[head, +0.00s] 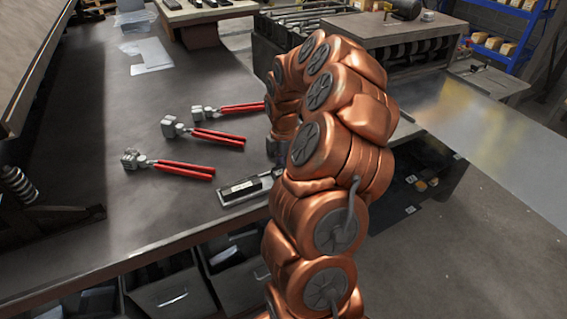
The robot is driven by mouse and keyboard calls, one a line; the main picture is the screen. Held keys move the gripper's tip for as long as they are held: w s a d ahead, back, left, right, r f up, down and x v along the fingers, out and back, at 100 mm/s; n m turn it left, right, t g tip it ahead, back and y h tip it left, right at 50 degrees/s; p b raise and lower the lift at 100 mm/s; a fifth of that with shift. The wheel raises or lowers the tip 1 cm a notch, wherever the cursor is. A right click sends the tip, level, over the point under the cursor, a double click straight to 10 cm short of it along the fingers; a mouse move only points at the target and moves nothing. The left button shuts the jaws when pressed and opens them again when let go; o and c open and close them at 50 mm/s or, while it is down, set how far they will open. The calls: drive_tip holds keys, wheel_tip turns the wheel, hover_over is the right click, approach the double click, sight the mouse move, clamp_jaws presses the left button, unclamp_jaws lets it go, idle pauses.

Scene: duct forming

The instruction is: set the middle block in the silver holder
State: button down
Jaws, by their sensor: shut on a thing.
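The silver holder (237,194) is a shallow tray near the front edge of the grey bench, left of my arm. Dark blocks (247,186) lie in it or at it, one with a pale label. My arm covers its right end. My gripper (276,151) shows only as a small grey part at the arm's left edge, over the holder's right end. It is shut on a dark block, mostly hidden behind the arm. I cannot tell whether that block touches the holder.
Several red-handled pliers (183,169) lie on the bench (110,215) left of the holder. Clear plates (148,52) lie farther back. Grey bins (165,292) stand under the front edge. A shiny metal sheet (480,130) extends at right.

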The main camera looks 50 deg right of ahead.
idle(0.4)
drive_tip(key=c, duration=0.7)
unclamp_jaws()
drive_tip(key=shift+o, duration=0.2)
wheel_tip(320, 180, up, 12)
drive_tip(key=shift+a, duration=0.1)
